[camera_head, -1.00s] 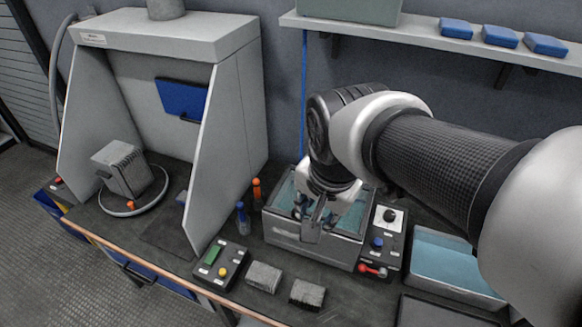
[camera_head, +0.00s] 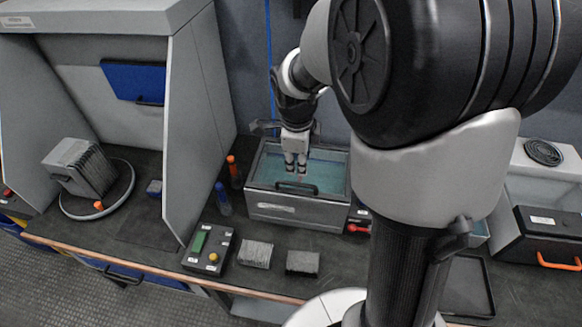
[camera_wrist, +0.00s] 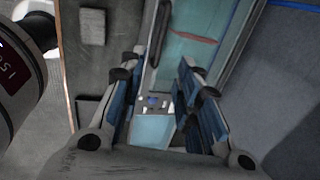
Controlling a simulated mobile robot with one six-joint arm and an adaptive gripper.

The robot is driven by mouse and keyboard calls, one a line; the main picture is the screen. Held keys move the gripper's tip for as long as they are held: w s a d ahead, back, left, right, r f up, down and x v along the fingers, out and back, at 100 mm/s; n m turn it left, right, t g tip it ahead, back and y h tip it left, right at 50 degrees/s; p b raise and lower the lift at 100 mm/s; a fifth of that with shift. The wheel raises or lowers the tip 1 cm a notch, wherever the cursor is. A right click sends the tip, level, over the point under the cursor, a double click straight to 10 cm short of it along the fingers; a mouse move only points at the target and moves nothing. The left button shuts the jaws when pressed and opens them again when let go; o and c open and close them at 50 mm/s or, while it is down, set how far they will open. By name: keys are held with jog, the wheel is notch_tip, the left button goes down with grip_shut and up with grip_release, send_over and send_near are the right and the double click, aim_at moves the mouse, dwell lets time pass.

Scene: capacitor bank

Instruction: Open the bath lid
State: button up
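The bath (camera_head: 290,214) is a grey metal box on the bench. Its framed, teal-tinted see-through lid (camera_head: 331,172) lies flat on top and looks closed. A dark bar handle (camera_head: 297,187) runs along the lid's front edge. My gripper (camera_head: 296,172) points down over the lid, just behind the handle in the head view; whether it touches anything is unclear. In the wrist view my gripper (camera_wrist: 158,70) has its two blue-padded fingers well apart with nothing held between them. The dark handle (camera_wrist: 155,45) shows near the left finger, and the lid glass (camera_wrist: 190,35) lies up and right.
A control box (camera_head: 212,248) and two grey blocks (camera_head: 255,254) (camera_head: 303,262) lie in front of the bath. Blue and orange bottles (camera_head: 223,199) (camera_head: 234,172) stand left, beside the fume hood (camera_head: 198,120). My arm hides much of the right side.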

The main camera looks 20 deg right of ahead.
aim_at(299, 184)
jog(key=f+b, duration=0.1)
jog(key=f, duration=0.2)
jog(key=w+d+f+b, duration=0.1)
jog(key=f, duration=0.3)
jog(key=w+f, duration=0.1)
jog(key=f, duration=0.3)
jog(key=shift+d+f+b, duration=0.15)
jog(key=shift+f+b, duration=0.05)
jog(key=shift+b, duration=0.2)
jog(key=shift+c, duration=0.2)
grip_shut()
